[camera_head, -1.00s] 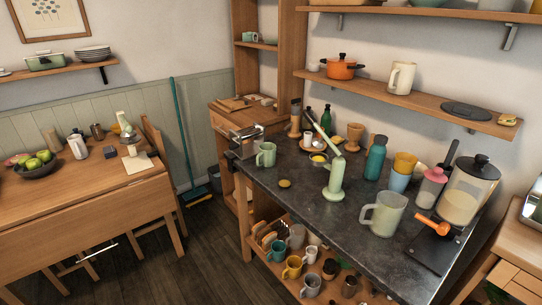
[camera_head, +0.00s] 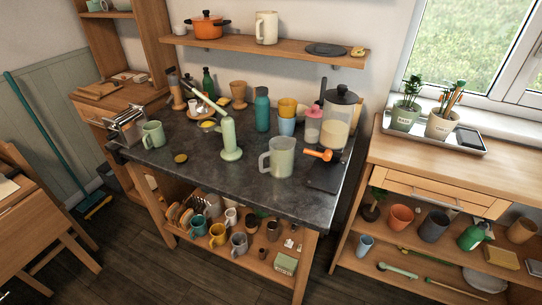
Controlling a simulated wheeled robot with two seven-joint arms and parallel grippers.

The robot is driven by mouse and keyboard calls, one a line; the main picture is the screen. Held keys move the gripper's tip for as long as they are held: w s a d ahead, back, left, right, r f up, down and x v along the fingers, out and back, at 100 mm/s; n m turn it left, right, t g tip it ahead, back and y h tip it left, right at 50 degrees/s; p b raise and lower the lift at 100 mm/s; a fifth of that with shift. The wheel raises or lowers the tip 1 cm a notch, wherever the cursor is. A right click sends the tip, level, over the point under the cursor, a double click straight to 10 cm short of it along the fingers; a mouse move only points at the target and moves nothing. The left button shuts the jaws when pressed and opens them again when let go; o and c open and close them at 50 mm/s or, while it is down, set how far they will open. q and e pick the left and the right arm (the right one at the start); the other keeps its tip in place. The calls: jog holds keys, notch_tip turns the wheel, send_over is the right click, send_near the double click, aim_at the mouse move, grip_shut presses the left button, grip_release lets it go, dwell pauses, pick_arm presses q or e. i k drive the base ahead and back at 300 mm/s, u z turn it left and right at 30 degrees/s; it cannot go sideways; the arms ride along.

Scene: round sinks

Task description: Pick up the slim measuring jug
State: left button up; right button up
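A pale translucent jug (camera_head: 279,157) with a handle on its left side stands upright on the dark worktop (camera_head: 215,185), near the right part. It looks like a measuring jug, but markings are too small to tell. I cannot tell for certain which is the slim measuring jug. Neither of my grippers shows in this view.
Right of the pale jug are an orange-handled tool (camera_head: 318,155), a pink-lidded jar (camera_head: 313,124) and a large lidded container (camera_head: 340,118). A pale green lever device (camera_head: 230,138) stands to its left. The worktop's front is clear. A wooden bench (camera_head: 430,165) stands right.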

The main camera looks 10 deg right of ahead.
aim_at(282, 148)
jog(key=k, duration=1.25)
jog(key=u, duration=0.45)
jog(key=i, duration=0.75)
jog(key=u, duration=0.4)
